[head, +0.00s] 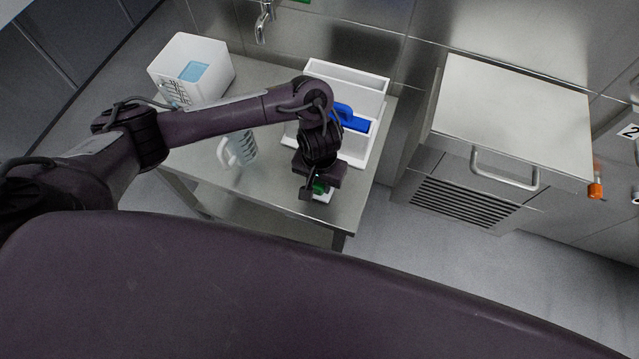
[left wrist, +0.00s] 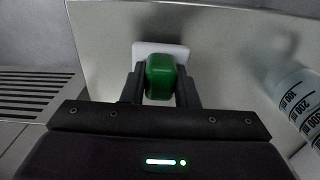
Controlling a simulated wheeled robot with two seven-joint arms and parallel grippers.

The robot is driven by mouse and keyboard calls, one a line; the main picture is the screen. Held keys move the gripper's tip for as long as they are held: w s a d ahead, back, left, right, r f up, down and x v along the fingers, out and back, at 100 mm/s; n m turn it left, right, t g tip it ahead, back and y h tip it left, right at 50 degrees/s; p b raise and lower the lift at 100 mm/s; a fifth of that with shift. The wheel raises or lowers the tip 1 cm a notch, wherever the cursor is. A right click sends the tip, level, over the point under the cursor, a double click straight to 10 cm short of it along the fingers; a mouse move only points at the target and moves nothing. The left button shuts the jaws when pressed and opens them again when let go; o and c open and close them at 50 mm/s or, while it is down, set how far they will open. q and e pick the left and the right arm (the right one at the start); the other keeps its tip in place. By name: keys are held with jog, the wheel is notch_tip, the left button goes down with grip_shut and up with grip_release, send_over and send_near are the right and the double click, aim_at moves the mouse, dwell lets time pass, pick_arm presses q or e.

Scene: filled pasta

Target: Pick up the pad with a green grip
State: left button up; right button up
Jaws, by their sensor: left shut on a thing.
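The pad with a green grip (left wrist: 160,77) is between the fingers of my left gripper (left wrist: 160,88) in the left wrist view. The gripper is shut on the green grip. A white pad part (left wrist: 150,48) shows beyond the grip, over the steel table. In the head view my left gripper (head: 318,192) is at the table's front right part, with the green grip (head: 320,187) partly hidden under it. I cannot tell whether the pad touches the table. My right gripper is in neither view.
The steel table (head: 275,205) carries a white holder (head: 345,75) with a blue-handled thing (head: 350,119), a clear measuring jug (head: 240,148) and a white container (head: 192,68) with blue inside. The jug also shows in the left wrist view (left wrist: 297,95). A steel cabinet (head: 510,110) stands at right.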

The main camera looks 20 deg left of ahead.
pick_arm(q)
notch_tip(320, 180, up, 8)
jog(key=p, duration=0.4)
jog(key=shift+w+r+p, duration=0.1)
jog(key=shift+p, duration=0.25)
notch_tip(320, 180, up, 10)
jog(key=p, duration=0.3)
jog(key=shift+f, duration=0.25)
